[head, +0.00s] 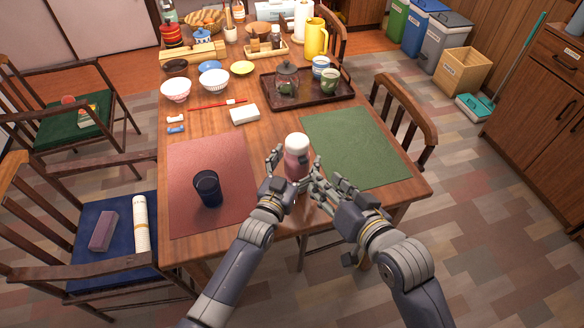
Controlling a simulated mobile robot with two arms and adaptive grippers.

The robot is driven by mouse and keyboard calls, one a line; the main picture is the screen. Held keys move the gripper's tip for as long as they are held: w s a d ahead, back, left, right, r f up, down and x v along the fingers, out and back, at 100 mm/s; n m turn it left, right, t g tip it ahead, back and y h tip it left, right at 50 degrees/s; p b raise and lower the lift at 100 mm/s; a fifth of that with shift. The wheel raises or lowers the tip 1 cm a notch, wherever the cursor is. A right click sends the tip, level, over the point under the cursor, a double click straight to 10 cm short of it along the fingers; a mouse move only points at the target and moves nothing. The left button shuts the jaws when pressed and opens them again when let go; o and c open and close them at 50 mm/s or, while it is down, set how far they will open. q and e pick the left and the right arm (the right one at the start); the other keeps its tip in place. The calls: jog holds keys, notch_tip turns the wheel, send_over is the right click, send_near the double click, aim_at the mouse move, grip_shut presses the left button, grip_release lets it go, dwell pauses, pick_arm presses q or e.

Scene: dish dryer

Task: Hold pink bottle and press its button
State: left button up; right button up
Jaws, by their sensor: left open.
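The pink bottle (297,164) with a white cap stands upright at the near edge of the table, between the red and green placemats. In the head view my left gripper (279,168) is at the bottle's left side, its fingers open beside the body. My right gripper (322,184) is at the lower right of the bottle, with its fingers spread. The fingers partly hide the bottle's lower part. I cannot tell whether either hand touches it. The button cannot be made out at this size.
A dark blue cup (208,188) stands on the red placemat (235,158) to the left. The green placemat (360,150) to the right is bare. Behind are a white box (244,114) and a dark tray (343,97) with a teapot and cups. A chair (410,115) stands at the right.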

pick_arm(q)
jog(key=c, duration=1.6)
jog(key=shift+o, duration=0.2)
pick_arm(e)
grip_shut()
